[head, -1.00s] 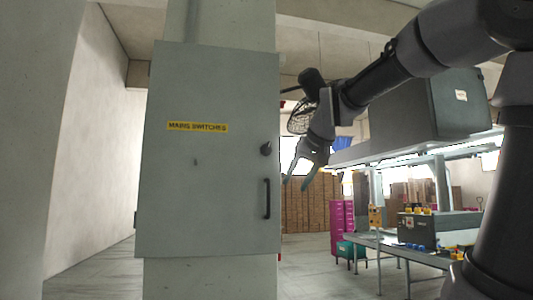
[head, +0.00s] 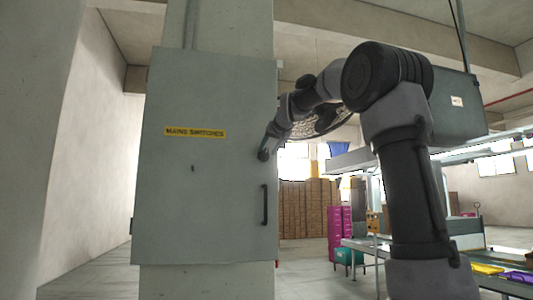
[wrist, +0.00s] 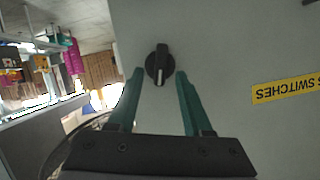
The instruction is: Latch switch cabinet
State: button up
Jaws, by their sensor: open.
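The grey switch cabinet (head: 200,210) hangs on a pillar, its door flush with the body, with a yellow "MAINS SWITCHES" label (head: 195,133). A black bar handle (head: 264,205) sits low on the door's right side. The black rotary latch knob (wrist: 159,64) is near the door's right edge; in the head view my gripper largely covers it. In the wrist view its grip runs up and down the picture, with a pale mark. My gripper (wrist: 158,76) is open, its green fingers on either side of the knob. I cannot tell whether they touch it.
To the right stand a work table (head: 470,262) with colourful items, a pink drawer unit (head: 340,228) and stacked brown boxes (head: 305,208). A large grey box (head: 450,105) is raised behind my arm. The floor before the cabinet looks clear.

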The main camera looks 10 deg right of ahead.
jog(key=shift+x, duration=1.4)
grip_shut()
jog(key=shift+a+n+h, duration=0.15)
jog(key=shift+n+h, duration=0.65)
jog(key=shift+n, duration=0.3)
grip_release()
